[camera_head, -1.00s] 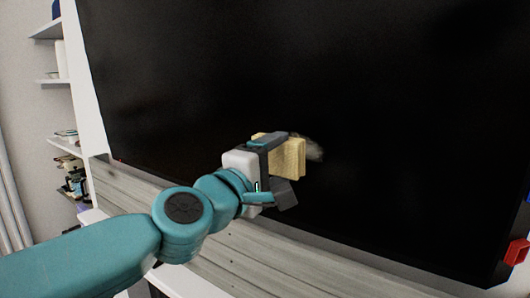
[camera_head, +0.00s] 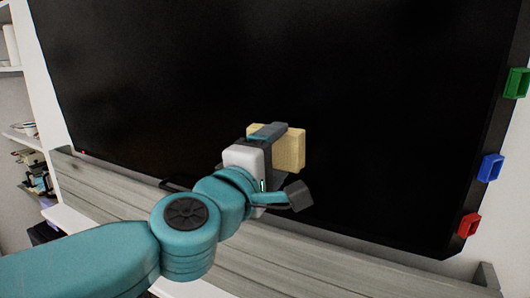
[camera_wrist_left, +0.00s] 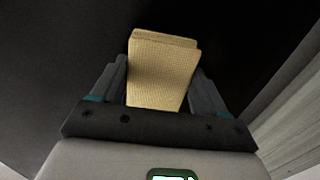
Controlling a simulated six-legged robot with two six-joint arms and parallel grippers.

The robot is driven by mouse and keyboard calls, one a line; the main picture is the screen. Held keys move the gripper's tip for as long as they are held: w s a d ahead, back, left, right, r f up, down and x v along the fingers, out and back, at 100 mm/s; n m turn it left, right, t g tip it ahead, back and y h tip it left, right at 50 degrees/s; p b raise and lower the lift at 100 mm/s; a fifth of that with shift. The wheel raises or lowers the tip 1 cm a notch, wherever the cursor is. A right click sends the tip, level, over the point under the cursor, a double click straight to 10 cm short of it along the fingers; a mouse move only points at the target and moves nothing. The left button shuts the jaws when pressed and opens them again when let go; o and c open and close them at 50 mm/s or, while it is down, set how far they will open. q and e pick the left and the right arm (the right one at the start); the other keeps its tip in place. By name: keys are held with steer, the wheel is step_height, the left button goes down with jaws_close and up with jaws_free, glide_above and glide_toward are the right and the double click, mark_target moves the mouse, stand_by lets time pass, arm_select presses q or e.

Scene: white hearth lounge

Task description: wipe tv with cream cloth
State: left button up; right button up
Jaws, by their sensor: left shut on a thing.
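The TV (camera_head: 200,80) is a large black screen filling most of the head view. My left gripper (camera_head: 275,150) is in front of its lower middle part, shut on the cream cloth (camera_head: 291,148). The cloth is a folded, yellowish block. In the left wrist view the cloth (camera_wrist_left: 162,75) stands out between the two fingers, with the dark screen behind it. I cannot tell whether it touches the screen. No pale smudge shows on the visible screen; the arm and cloth hide part of it. My right gripper is not in view.
A grey wooden ledge (camera_head: 110,195) runs below the TV. Green (camera_head: 516,83), blue (camera_head: 490,167) and red (camera_head: 469,224) frame-like pieces sit along the TV's right edge. White shelves (camera_head: 12,100) with small items stand at the left.

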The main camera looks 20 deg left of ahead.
mark_target(231, 136)
arm_select(q)
steer(key=shift+s+d, duration=0.1)
steer(key=shift+d, duration=1.1)
steer(key=a+b, duration=0.1)
steer(key=a, duration=0.3)
steer(key=a+b, duration=0.1)
steer(key=a, duration=0.4)
steer(key=w+a+b, duration=0.1)
steer(key=a+b, duration=0.1)
steer(key=a, duration=0.2)
steer(key=shift+a, duration=0.35)
